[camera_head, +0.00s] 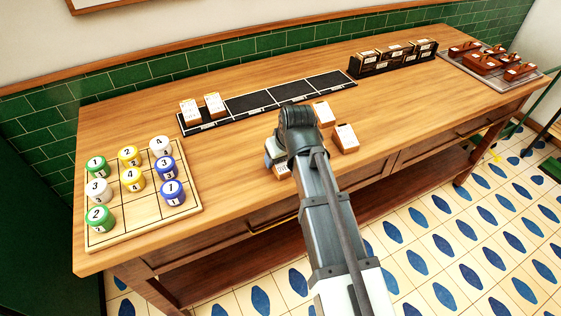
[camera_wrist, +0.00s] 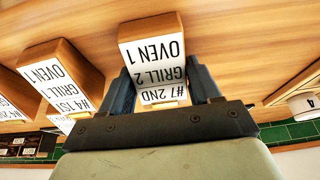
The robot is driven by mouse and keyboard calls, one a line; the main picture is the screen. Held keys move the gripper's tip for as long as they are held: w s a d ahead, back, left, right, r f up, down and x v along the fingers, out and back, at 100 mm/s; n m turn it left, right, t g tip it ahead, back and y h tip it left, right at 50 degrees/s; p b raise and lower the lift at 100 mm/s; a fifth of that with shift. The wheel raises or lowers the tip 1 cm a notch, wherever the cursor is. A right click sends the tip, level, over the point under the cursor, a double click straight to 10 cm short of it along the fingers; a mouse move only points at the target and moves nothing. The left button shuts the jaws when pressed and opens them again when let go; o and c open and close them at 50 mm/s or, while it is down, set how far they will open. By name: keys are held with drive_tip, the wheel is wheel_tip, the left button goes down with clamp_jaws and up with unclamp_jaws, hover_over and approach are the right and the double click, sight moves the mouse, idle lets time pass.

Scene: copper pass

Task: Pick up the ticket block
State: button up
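The ticket block marked "#7 2ND, GRILL 2, OVEN 1" (camera_wrist: 151,60) is wood with a white printed label. In the wrist view it lies between the two fingers of my gripper (camera_wrist: 160,85), one finger along each side. Any gap between fingers and block is too small to tell. In the head view, my gripper (camera_head: 279,157) is low at the counter and hides most of that block (camera_head: 282,171). A second ticket block, marked "#4 1ST, GRILL 1, OVEN 1" (camera_wrist: 60,72), stands to the left in the wrist view.
Two more ticket blocks (camera_head: 324,113) (camera_head: 345,138) stand right of my gripper. A black rail (camera_head: 265,101) behind holds two blocks at its left end. A board of numbered pucks (camera_head: 123,224) is left. A black rack (camera_head: 388,66) and a tray (camera_head: 513,82) stand at the right.

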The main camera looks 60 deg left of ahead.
drive_tip(key=c, duration=0.6)
